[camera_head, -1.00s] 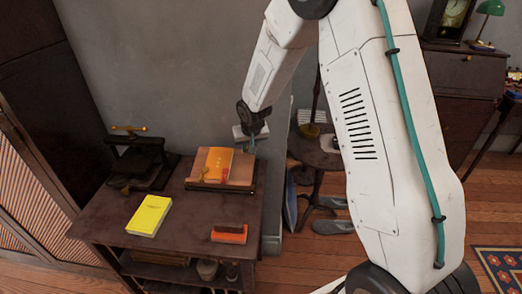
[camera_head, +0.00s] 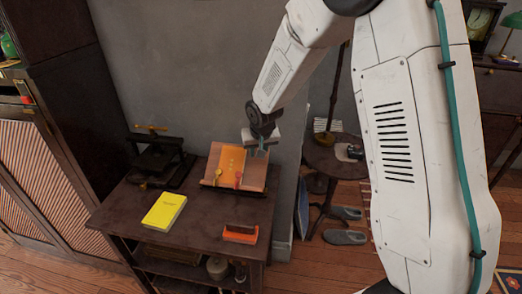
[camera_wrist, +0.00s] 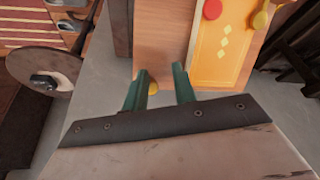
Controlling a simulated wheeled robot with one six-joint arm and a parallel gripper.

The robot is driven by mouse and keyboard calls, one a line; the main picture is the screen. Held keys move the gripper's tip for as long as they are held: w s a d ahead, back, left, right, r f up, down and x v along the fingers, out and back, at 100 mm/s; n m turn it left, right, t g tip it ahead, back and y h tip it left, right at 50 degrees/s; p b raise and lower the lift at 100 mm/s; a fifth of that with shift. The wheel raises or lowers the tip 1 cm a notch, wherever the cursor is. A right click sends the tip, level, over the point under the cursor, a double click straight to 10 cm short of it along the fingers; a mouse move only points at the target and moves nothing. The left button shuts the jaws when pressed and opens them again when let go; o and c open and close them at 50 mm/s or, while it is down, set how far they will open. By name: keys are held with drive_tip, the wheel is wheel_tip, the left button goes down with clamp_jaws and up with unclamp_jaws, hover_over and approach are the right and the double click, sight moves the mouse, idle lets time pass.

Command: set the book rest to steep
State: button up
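The book rest (camera_head: 255,176) stands on the dark table, its wooden board tilted up at the back. An orange book (camera_head: 231,159) lies on it, with a red and a yellow knob near its lower edge. In the wrist view the board (camera_wrist: 160,38) and the book (camera_wrist: 222,48) lie beyond my fingers. My gripper (camera_head: 261,151) is at the board's upper right edge. Its two green fingers (camera_wrist: 161,88) stand apart at that edge. Contact with the board is unclear, and the rest's support behind is hidden.
A yellow book (camera_head: 164,210) and an orange-and-dark block (camera_head: 240,233) lie on the table (camera_head: 200,232). A black press (camera_head: 158,160) stands at its back left. A small round table (camera_head: 325,163) stands to the right. The grey wall is close behind.

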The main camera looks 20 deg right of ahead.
drive_tip(key=shift+o, duration=1)
drive_tip(key=shift+d+r, duration=0.1)
drive_tip(key=shift+d, duration=0.25)
drive_tip(key=shift+d+r, duration=0.1)
drive_tip(key=shift+d, duration=0.1)
drive_tip(key=v, duration=0.7)
drive_tip(key=shift+r, duration=0.3)
drive_tip(key=shift+s, duration=0.1)
